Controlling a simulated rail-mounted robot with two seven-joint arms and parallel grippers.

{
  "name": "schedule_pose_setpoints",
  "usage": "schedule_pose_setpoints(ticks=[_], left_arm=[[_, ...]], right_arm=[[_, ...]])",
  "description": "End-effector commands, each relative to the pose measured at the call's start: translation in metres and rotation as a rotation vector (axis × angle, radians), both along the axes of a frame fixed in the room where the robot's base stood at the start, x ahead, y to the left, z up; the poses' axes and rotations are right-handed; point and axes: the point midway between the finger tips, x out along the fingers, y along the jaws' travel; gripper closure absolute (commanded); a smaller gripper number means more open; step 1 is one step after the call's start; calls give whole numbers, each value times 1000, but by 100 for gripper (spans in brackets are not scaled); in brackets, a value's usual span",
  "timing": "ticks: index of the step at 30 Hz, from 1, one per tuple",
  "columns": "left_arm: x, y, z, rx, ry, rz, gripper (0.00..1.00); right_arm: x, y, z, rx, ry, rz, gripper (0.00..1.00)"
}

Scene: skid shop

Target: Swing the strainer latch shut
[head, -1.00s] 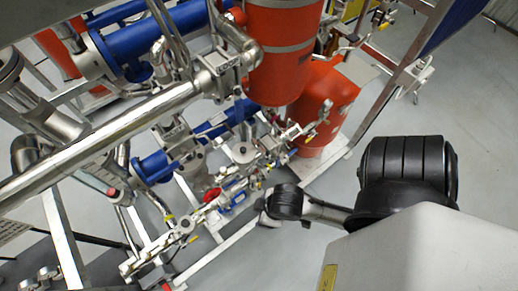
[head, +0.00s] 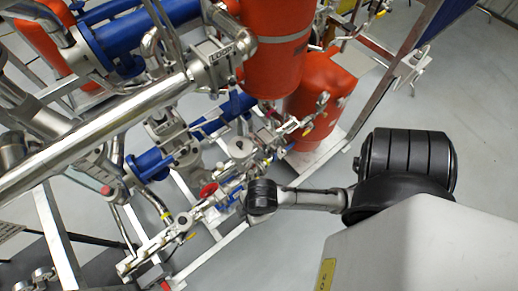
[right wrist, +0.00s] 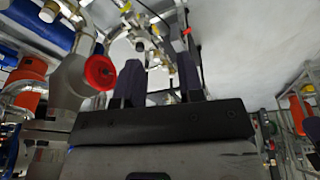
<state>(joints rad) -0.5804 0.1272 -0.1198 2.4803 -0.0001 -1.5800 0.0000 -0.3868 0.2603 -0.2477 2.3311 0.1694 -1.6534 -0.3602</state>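My right gripper (right wrist: 160,85) shows in the right wrist view with its two dark fingers apart and nothing seen held between them. A red round part (right wrist: 100,72) is just left of the left finger, on or beside a silver pipe fitting (right wrist: 70,75). A red part also shows in the head view (head: 208,190), among small silver valves left of my right wrist. In the head view my right arm reaches in from the right, and its gripper cannot be made out against the fittings. I cannot pick out the strainer latch for certain. My left gripper is not in view.
A large silver pipe (head: 95,135) crosses the left side. Blue pipes (head: 140,35) and an orange-red vessel (head: 272,65) stand behind the valves. A metal skid rail (head: 210,255) runs along the front. The grey floor (head: 460,110) on the right is open.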

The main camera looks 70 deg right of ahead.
Motion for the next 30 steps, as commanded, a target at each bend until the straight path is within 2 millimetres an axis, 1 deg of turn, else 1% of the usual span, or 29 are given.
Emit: schedule_pose_setpoints(ticks=[1, 4, 7, 10, 11, 13, 17, 18, 24, 27, 30], left_arm=[[0, 0, -13, 1, 0, -1, 31], [0, 1, -26, 2, 0, -1, 31], [0, 0, -38, 1, 0, -1, 31], [0, 0, -50, -1, 0, 1, 31], [0, 0, -54, -2, 0, 2, 31], [0, -1, -62, -4, 1, 2, 31], [0, -2, -75, -8, 0, 6, 31], [0, -3, -79, -9, 0, 6, 31], [0, -4, -97, -13, 0, 8, 31], [1, -4, -100, -13, 0, 8, 31], [0, -4, -104, -12, 0, 8, 31]], right_arm=[[12, -1, -19, -31, 14, 140, 70], [29, -4, -42, -87, 63, 436, 79], [45, -17, -63, -141, 127, 713, 89], [62, -39, -80, -187, 206, 970, 98], [67, -47, -85, -198, 233, 1041, 100], [78, -68, -92, -216, 298, 1193, 100], [96, -110, -99, -219, 417, 1425, 100], [102, -124, -99, -212, 455, 1488, 100], [122, -192, -90, -130, 615, 1728, 100], [126, -216, -83, -47, 646, 1810, 100], [129, -235, -76, 30, 659, 1873, 100]])
